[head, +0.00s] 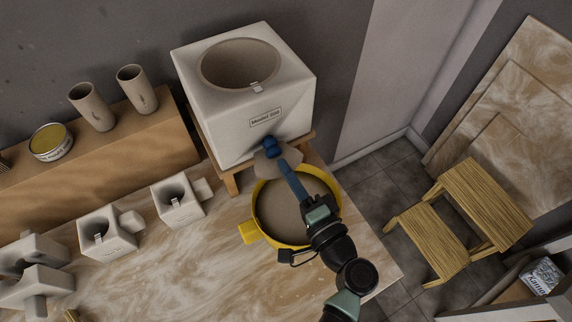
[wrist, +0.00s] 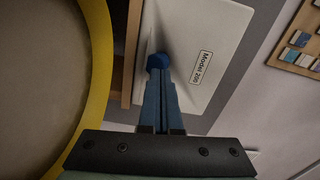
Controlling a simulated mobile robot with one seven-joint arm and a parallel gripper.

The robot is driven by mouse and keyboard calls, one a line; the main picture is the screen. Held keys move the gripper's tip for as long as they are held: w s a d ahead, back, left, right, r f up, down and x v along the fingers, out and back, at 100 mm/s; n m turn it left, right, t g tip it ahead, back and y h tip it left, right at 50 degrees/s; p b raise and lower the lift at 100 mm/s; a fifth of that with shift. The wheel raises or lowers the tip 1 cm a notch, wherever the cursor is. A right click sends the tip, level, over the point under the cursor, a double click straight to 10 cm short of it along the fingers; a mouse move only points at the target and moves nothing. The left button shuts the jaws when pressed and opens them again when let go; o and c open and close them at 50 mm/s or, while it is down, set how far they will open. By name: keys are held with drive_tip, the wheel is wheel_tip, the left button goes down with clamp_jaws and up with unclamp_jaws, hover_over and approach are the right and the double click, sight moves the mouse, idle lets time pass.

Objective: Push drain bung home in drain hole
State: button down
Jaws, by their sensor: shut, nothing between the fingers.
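The white block-shaped mould (head: 215,105), labelled "Model 200", stands on a wooden stand at the back; it also shows in the wrist view (wrist: 185,35). The blue drain bung (head: 269,147) is low on its front face, and in the wrist view (wrist: 158,60) it is just beyond my fingertips. The drain hole is hidden behind the bung, and its depth in the hole cannot be told. My gripper (head: 281,164) is shut and empty, its blue fingers pointing at the bung; it also shows in the wrist view (wrist: 159,78). The tips appear to touch the bung or nearly so.
A yellow-rimmed bucket (head: 259,224) with beige contents stands below my arm. A pale brown patch (head: 291,167) lies beside my fingertips. Small white moulds (head: 106,238) stand on the table at left. Two cups (head: 93,107) and a tin (head: 50,141) are on the shelf.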

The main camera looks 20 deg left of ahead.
drive_tip(key=b+v, duration=0.2)
drive_tip(key=v, duration=1)
drive_tip(key=shift+s+d+b, duration=0.25)
drive_tip(key=shift+b, duration=0.1)
drive_tip(key=w+d+r+n+t+h, duration=0.1)
drive_tip(key=w+r+n+t+h, duration=0.25)
drive_tip(key=w+r, duration=0.6)
drive_tip(key=w+d+r+n+t+h, duration=0.15)
drive_tip(key=w+r+h, duration=0.35)
drive_tip(key=r, duration=0.8)
drive_tip(key=s+r+t+h, duration=0.2)
drive_tip(key=s+r+t, duration=0.3)
drive_tip(key=r, duration=1)
drive_tip(key=s+r+n+t+h, duration=0.1)
drive_tip(key=s+r+t+h, duration=0.2)
drive_tip(key=r, duration=1.2)
drive_tip(key=s+t, duration=0.3)
drive_tip(key=shift+d+r+h, duration=0.25)
drive_tip(key=shift+r+h, duration=0.1)
drive_tip(key=shift+r, duration=0.05)
